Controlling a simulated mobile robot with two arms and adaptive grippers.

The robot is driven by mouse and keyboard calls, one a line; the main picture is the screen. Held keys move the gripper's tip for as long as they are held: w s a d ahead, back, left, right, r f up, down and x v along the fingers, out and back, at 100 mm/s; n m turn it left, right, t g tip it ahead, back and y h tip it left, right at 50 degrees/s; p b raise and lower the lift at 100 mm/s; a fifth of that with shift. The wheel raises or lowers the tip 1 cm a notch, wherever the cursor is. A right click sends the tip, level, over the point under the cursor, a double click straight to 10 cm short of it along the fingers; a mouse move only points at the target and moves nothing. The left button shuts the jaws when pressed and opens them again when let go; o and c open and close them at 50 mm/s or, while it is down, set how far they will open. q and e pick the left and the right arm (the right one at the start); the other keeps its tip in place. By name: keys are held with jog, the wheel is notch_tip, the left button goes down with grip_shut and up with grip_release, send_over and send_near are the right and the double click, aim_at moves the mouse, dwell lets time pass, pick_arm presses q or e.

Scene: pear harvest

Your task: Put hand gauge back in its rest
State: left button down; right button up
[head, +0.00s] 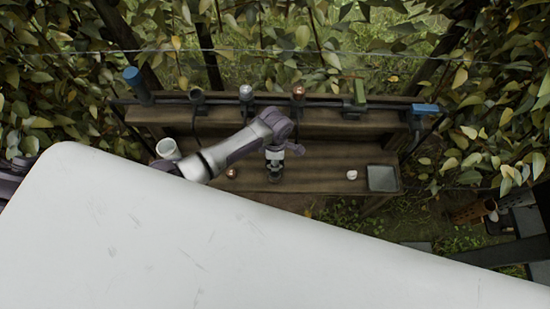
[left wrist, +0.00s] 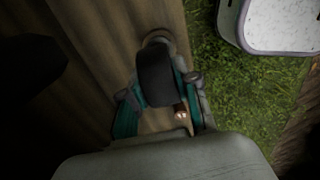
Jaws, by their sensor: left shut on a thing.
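My left gripper (head: 275,174) points down over the wooden bench, near its middle. In the left wrist view its teal-lined fingers (left wrist: 158,115) are closed around a dark, rounded thing (left wrist: 156,78), apparently the hand gauge. The gripper mostly hides this thing in the head view. Along the rail behind the bench is a dark, ring-like holder (head: 197,97) that looks empty. I cannot tell for certain which holder is the gauge's rest. My right gripper is not in view.
The rail also bears a blue-handled tool (head: 137,84), a silver-topped tool (head: 246,93), a copper-topped tool (head: 298,92), a green tool (head: 360,92) and a blue block (head: 425,108). A white cup (head: 168,149) and a grey tray (head: 382,178) stand on the bench (head: 325,178).

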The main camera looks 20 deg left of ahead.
pick_arm(q)
jog(key=shift+f, duration=0.1)
dwell(0.4)
jog(key=shift+f, duration=0.5)
jog(key=c, duration=0.8)
grip_release()
jog(key=shift+o, duration=0.2)
notch_tip(320, 180, up, 12)
